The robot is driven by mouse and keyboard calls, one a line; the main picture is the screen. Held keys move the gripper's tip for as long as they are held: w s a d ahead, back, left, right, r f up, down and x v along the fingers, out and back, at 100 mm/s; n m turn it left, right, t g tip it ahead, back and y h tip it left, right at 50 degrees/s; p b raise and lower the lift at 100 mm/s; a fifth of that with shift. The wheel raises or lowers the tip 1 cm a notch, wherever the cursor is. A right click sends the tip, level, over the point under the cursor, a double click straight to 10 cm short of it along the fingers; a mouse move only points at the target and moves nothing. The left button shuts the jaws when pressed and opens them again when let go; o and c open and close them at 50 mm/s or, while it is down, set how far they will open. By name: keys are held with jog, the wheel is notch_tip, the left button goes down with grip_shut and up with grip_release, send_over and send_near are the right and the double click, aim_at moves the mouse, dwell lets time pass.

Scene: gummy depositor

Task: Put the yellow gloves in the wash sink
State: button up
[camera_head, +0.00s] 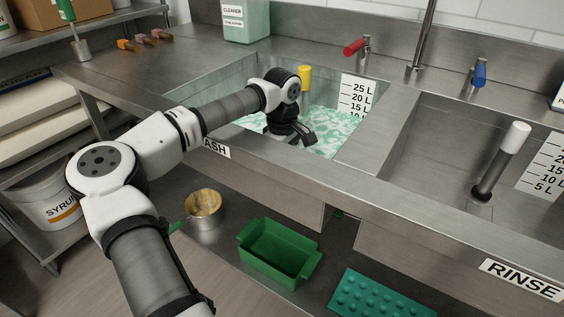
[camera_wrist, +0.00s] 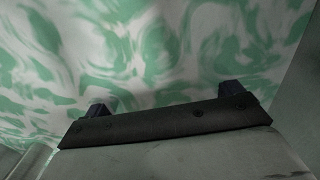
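The wash sink (camera_head: 215,90) holds water with green and white swirls (camera_head: 330,128). My gripper (camera_head: 300,133) hangs inside this sink, low over the water. In the wrist view, the two fingertips (camera_wrist: 165,98) stand wide apart with only the swirled water showing beyond them. I see nothing held between them. I cannot make out yellow gloves in either view. A small yellow cylinder (camera_head: 305,77) shows behind my gripper at the sink, and it does not look like a glove. My arm hides part of the sink and its front label.
The rinse sink (camera_head: 435,150) to the right has a white-topped pipe (camera_head: 502,160). Red (camera_head: 356,46) and blue (camera_head: 479,74) taps and a spout (camera_head: 422,40) stand behind. A cleaner container (camera_head: 246,22) is on the back counter. A green bin (camera_head: 278,252) sits on the lower shelf.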

jog(key=shift+o, duration=0.8)
notch_tip(320, 180, up, 12)
jog(key=p, duration=0.1)
jog(key=shift+r, duration=0.15)
